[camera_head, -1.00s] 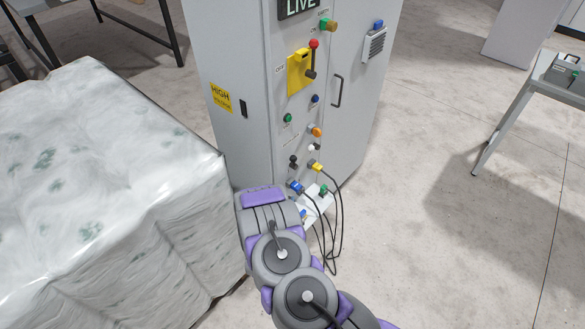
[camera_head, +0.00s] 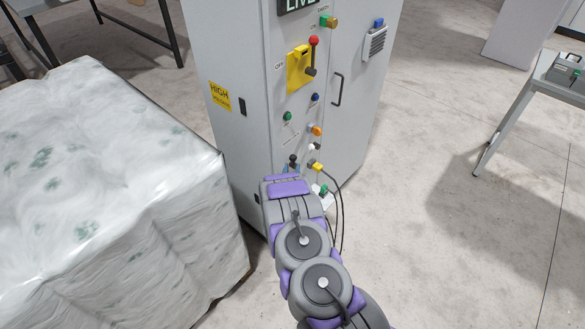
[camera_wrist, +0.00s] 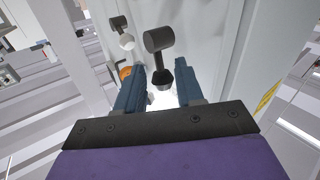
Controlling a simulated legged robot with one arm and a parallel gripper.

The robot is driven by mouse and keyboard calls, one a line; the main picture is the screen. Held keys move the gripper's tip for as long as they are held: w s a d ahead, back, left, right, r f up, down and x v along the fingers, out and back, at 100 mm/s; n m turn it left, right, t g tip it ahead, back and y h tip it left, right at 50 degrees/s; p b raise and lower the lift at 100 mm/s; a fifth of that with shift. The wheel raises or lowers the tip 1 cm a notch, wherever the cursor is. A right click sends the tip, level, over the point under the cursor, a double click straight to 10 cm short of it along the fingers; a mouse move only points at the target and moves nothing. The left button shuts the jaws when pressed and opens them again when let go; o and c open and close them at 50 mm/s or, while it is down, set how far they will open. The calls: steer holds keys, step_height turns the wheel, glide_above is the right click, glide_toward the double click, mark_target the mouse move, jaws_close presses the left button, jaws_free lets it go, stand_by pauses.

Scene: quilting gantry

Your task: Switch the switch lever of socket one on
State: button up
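A black switch lever (camera_head: 293,161) stands out low on the grey cabinet's front, just past the end of my arm in the head view. In the wrist view this dark lever (camera_wrist: 159,40) has a thick cylindrical knob on a thin stem. My gripper (camera_wrist: 160,66) is open, with its two blue fingers apart and the lever's stem showing between them, nearer the right finger. I cannot tell whether it touches. A second lever (camera_wrist: 118,23) shows up and left beside a white ball. Which lever belongs to socket one cannot be read.
The cabinet (camera_head: 235,125) carries a yellow plate with a red-tipped handle (camera_head: 313,55), coloured knobs and a yellow plug (camera_head: 316,167) with hanging cables. A wrapped bale (camera_head: 110,190) stands close on the left. The floor at right is clear up to a table (camera_head: 515,105).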

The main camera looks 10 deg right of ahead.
steer(key=shift+x, duration=1.05)
steer(key=shift+c, duration=0.2)
jaws_close()
steer(key=shift+r, duration=0.1)
